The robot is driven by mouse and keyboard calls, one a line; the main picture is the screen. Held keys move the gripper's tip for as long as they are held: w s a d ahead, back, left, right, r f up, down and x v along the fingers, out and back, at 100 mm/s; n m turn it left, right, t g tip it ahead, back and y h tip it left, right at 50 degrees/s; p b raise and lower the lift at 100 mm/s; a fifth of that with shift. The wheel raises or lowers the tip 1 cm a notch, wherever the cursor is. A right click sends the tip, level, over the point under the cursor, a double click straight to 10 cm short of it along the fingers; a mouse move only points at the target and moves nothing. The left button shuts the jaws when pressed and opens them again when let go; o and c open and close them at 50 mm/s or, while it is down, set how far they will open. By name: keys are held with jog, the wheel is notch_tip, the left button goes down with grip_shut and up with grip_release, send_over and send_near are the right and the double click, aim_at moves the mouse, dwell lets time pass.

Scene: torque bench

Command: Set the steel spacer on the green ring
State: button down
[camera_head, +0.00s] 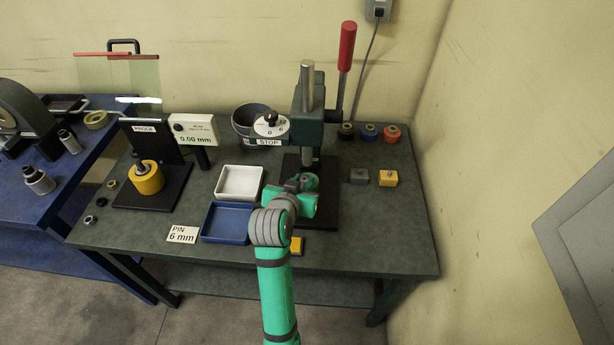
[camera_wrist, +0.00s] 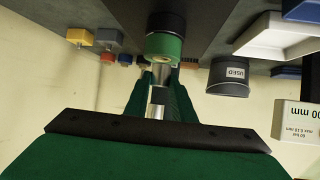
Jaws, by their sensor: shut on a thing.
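A green ring (camera_wrist: 165,47) tops a dark cylinder under the press in the wrist view, which looks upside down. It partly shows in the head view (camera_head: 310,181) beside my gripper (camera_head: 303,187). My gripper also shows in the wrist view (camera_wrist: 160,80). Its fingers are shut on a silver cylindrical piece, the steel spacer (camera_wrist: 158,96), seen between them. The spacer lines up with the ring in the wrist view; I cannot tell whether they touch. In the head view my gripper hides the spacer.
The press (camera_head: 309,115) with its red lever (camera_head: 347,46) stands over the work spot. A blue tray (camera_head: 227,222) and a white tray (camera_head: 239,182) lie to the left. Grey (camera_head: 359,177) and yellow (camera_head: 388,178) blocks lie to the right. Coloured collars (camera_head: 369,132) stand behind them.

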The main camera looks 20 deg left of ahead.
aim_at(306, 177)
jog(key=w, duration=0.4)
jog(key=shift+a, duration=0.2)
jog(key=shift+s+f, duration=0.2)
jog(key=shift+f, duration=0.55)
jog(key=shift+f, duration=0.1)
jog(key=c, duration=1.5)
grip_release()
